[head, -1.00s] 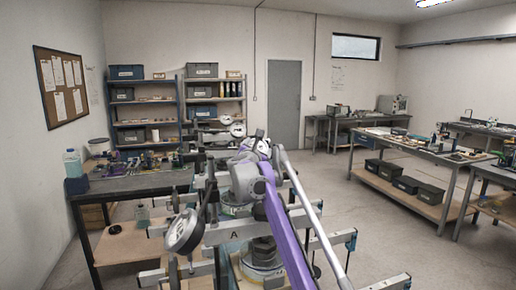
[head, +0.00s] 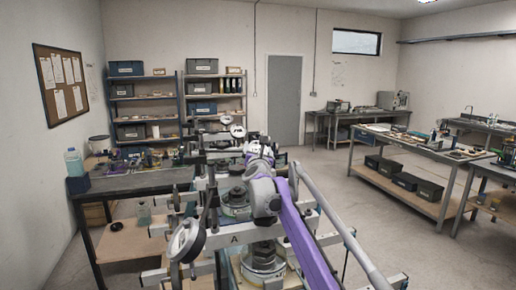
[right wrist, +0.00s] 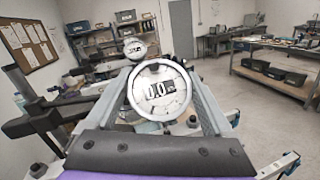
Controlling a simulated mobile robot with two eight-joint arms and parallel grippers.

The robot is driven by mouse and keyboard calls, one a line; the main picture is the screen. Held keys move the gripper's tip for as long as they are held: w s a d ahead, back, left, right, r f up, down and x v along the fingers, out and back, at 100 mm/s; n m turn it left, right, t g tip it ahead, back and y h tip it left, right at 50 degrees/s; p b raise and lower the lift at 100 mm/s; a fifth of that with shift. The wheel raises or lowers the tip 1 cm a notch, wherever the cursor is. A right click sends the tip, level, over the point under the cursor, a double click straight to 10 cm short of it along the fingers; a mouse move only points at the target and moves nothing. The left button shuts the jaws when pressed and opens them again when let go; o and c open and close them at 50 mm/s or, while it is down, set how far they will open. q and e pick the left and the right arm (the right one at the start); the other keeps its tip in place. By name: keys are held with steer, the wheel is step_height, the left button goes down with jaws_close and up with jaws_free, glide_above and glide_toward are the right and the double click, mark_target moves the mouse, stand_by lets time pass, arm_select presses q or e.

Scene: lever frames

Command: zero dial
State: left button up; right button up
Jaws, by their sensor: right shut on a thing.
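A round white dial (right wrist: 159,90) with a dark display fills the middle of the right wrist view. The display seems to read 0.0, with smaller marks too blurred to read. My right gripper (right wrist: 160,100) is shut on this dial, with a finger along each side of it. In the head view my right gripper (head: 260,151) is at the far end of the purple and grey arm, and my arm hides much of the dial. My left gripper is not in view.
Another round dial (head: 187,240) is tilted on a post at the near left. More dials (head: 238,131) stand behind. Metal frame beams (head: 215,241) surround my arm. A cluttered bench (head: 130,183) is at the left. Open floor (head: 330,185) lies at the right.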

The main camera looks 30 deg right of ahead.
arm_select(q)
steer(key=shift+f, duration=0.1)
arm_select(e)
steer(key=o, duration=1.1)
steer(key=shift+f, duration=0.1)
steer(key=shift+s+a+f, duration=0.1)
steer(key=shift+s+a, duration=0.2)
steer(key=shift+s, duration=0.1)
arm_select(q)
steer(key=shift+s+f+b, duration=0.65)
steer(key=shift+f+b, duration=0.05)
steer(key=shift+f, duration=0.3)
arm_select(e)
steer(key=v, duration=1)
steer(key=shift+d, duration=0.1)
